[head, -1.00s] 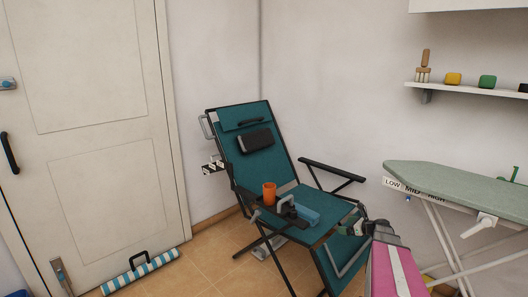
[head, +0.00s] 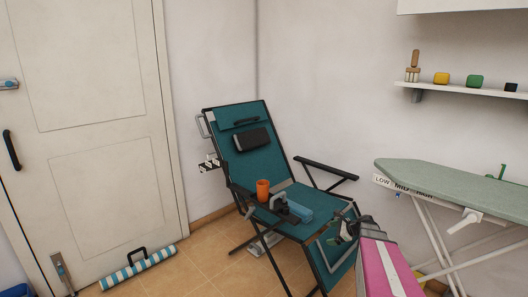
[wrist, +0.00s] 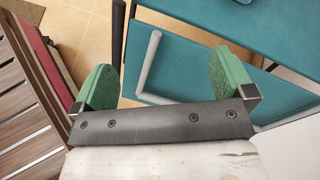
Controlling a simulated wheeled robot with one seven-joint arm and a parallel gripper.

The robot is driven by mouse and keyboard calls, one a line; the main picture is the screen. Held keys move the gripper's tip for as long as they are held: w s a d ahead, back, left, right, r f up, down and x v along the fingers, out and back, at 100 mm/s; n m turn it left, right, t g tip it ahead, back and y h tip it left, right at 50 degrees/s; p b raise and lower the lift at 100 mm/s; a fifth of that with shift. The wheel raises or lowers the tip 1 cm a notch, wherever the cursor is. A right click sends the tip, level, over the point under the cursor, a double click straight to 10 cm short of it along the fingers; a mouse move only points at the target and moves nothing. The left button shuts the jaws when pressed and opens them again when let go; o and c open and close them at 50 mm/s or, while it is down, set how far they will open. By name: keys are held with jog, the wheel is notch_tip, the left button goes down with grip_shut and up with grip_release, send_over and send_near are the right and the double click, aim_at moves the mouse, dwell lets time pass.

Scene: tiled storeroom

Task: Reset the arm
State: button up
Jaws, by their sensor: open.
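My gripper (wrist: 168,82) is open in the wrist view, with its two green-padded fingers wide apart and nothing between them. Below it lie the teal fabric and a grey bent tube of the reclining chair (wrist: 195,62). In the head view my arm reaches in from the lower right with a pink and white link, and its end is near the front of the teal reclining chair (head: 262,157). The gripper's fingers are small and hard to make out there.
An ironing board (head: 440,182) stands at right, below a wall shelf (head: 470,90). A door (head: 95,130) is at left, with a striped roll (head: 138,272) on the floor by it.

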jog(key=s+a+r+n+g+h, duration=0.2)
jog(key=s+a+n+g+h, duration=0.1)
jog(key=s+a+n, duration=0.4)
jog(key=s+a+r+n+g+h, duration=0.1)
jog(key=s+a+n+g+h, duration=0.2)
jog(key=s+n, duration=0.9)
jog(key=a+h, duration=0.2)
jog(key=a, duration=0.1)
jog(key=shift+s+a+r+n+h, duration=0.3)
jog(key=shift+s+a+r+n, duration=0.05)
jog(key=shift+s+a+n, duration=0.05)
